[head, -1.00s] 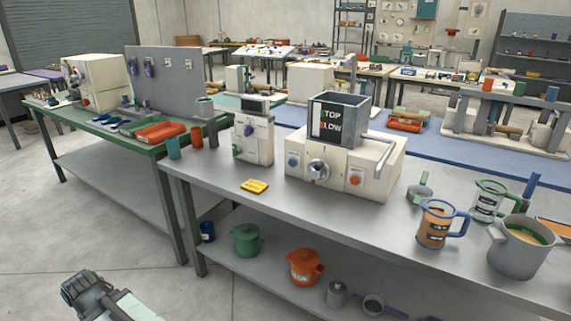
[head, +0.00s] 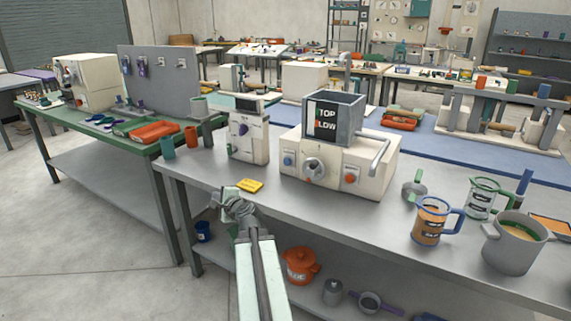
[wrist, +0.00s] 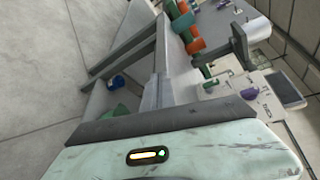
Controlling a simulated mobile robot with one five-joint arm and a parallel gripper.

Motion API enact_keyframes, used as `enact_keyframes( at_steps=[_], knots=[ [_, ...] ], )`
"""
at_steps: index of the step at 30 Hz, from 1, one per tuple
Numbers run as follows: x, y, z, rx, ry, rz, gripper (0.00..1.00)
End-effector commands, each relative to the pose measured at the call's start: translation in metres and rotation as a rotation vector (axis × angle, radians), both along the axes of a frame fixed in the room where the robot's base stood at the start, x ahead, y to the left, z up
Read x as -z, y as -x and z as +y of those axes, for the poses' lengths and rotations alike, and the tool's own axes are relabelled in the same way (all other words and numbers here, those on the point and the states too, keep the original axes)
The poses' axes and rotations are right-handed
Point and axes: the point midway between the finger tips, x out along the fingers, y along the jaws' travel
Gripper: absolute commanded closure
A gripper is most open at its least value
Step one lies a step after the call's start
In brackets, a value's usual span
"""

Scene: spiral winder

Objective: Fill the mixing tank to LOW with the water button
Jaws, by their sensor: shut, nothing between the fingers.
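The mixing tank (head: 347,113) is a grey square open-topped box on a cream machine (head: 375,170). Its dark front panel reads TOP and LOW; I cannot make out a liquid level. The machine's front has a blue button (head: 288,160) at left, a grey round knob (head: 314,168) in the middle and an orange-red button (head: 350,179) at right. I cannot read their labels, so I cannot tell which is for water. My gripper (head: 231,200) is shut and empty, near the bench's front edge, left of and in front of the machine, apart from the buttons.
A yellow block (head: 250,186) lies on the bench just beyond my gripper. A smaller cream machine with a purple knob (head: 243,129) stands left of the tank machine. At right stand an orange-filled jug (head: 432,222) and a grey pot (head: 507,246). Pots sit on the lower shelf.

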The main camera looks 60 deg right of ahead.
Motion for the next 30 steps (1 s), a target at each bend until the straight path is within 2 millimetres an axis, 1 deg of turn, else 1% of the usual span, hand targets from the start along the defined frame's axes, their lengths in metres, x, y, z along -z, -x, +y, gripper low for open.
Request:
enact_keyframes(
  at_steps=[1, 2, 3, 6, 9, 10, 12, 15, 25, 30],
  knots=[
    [-0.008, 0.020, -0.029, 0.080, -0.037, -0.054, 1.00],
    [-0.013, 0.031, -0.044, 0.127, -0.062, -0.091, 1.00],
    [-0.019, 0.047, -0.064, 0.186, -0.091, -0.135, 1.00],
    [-0.030, 0.084, -0.103, 0.311, -0.152, -0.236, 1.00],
    [-0.037, 0.111, -0.128, 0.394, -0.194, -0.307, 1.00],
    [-0.039, 0.117, -0.134, 0.414, -0.204, -0.322, 1.00],
    [-0.041, 0.127, -0.142, 0.443, -0.217, -0.348, 1.00],
    [-0.042, 0.133, -0.146, 0.458, -0.225, -0.363, 1.00],
    [-0.042, 0.131, -0.147, 0.456, -0.224, -0.361, 1.00],
    [-0.042, 0.131, -0.155, 0.455, -0.225, -0.360, 1.00]
  ],
)
